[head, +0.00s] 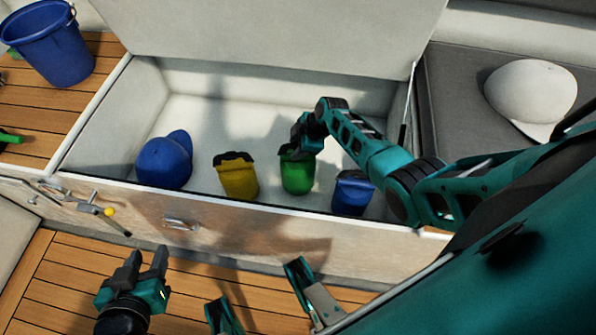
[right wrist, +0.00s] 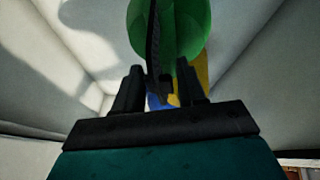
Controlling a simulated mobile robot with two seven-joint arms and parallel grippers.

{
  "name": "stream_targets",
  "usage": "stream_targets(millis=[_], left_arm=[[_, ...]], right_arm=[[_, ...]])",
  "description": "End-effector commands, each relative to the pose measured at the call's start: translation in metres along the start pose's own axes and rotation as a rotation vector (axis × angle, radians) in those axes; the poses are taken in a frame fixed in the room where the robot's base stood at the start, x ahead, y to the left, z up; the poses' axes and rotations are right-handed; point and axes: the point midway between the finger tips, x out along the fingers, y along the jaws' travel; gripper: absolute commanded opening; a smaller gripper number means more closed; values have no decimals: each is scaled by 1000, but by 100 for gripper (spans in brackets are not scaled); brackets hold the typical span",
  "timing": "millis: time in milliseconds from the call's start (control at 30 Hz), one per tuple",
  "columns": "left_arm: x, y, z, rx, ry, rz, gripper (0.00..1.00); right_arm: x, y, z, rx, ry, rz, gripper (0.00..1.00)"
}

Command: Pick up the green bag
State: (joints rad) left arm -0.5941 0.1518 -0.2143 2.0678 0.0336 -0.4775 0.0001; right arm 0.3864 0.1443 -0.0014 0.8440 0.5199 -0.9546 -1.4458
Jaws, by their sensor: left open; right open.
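The green bag (head: 297,176) stands in the open locker between a yellow bag and a blue bag. It has a dark top edge. My right gripper (head: 297,148) is at the top of the green bag, open. In the right wrist view the green bag (right wrist: 190,28) fills the top middle, and its dark edge runs down between the two open fingers of my right gripper (right wrist: 160,88). I cannot tell whether the fingers touch it. My left gripper (head: 147,256) is open and empty over the wooden floor, in front of the locker.
In the locker (head: 105,165) are a blue cap (head: 165,160), a yellow bag (head: 238,180) and a blue bag (head: 352,195). The raised lid (head: 270,30) stands behind. A blue bucket (head: 55,48) is on the left deck; a white cap (head: 530,92) lies on the right cushion.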

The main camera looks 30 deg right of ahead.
Motion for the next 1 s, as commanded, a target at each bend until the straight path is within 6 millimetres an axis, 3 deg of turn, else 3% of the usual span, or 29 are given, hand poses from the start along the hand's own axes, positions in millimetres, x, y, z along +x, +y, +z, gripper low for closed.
stream_targets(millis=[100,500,1000], left_arm=[[0,1,-1,-5,1,0,43],[0,2,-2,-8,2,1,43],[-1,0,-1,4,1,1,43]], right_arm=[[-1,0,0,0,0,0,39],[-1,0,0,0,-1,0,1],[-1,0,0,0,-1,0,0]])
